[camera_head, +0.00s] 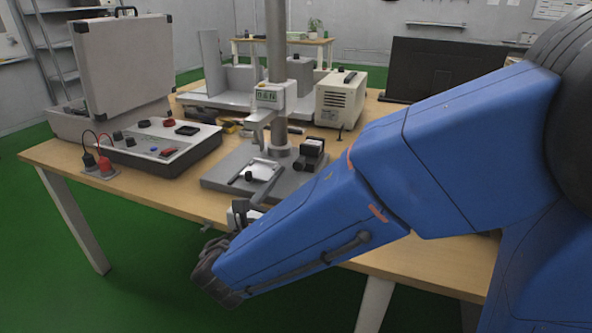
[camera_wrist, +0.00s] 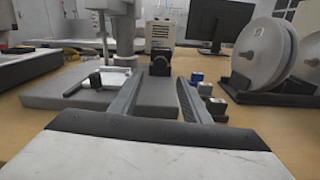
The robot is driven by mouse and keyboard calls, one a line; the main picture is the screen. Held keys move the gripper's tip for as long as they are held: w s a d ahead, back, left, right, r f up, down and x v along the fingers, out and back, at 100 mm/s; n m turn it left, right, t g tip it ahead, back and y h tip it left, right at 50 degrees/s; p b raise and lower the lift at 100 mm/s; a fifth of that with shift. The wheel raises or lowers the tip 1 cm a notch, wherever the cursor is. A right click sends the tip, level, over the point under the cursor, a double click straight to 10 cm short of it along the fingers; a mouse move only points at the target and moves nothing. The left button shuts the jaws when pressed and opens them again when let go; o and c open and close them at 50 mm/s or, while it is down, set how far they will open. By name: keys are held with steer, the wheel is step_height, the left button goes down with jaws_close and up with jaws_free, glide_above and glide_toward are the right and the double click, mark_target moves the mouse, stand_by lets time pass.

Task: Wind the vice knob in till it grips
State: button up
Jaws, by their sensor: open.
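A small black vice (camera_head: 312,150) stands at the right side of the grey stand base, near the column. In the wrist view the dark vice (camera_wrist: 161,57) is straight ahead, with a dark rounded part, seemingly its knob (camera_wrist: 159,69), facing me. My gripper (camera_wrist: 158,78) is open and empty. Its two long grey fingers point toward the vice, one on each side of it in the picture; the vice looks beyond the fingertips, and I cannot tell the exact gap. In the head view my arm hides most of the gripper.
The stand base (camera_head: 222,180) carries a column (camera_head: 277,80) and a pale plate (camera_head: 262,168) with a black-tipped rod. An instrument case (camera_head: 125,75) stands left, a beige box (camera_head: 340,98) behind. In the wrist view, small blue and black blocks (camera_wrist: 205,89) and large reels (camera_wrist: 262,50) are right.

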mark_target(298, 168)
steer(key=shift+x, duration=4.75)
steer(key=shift+c, duration=0.6)
steer(key=c, duration=0.9)
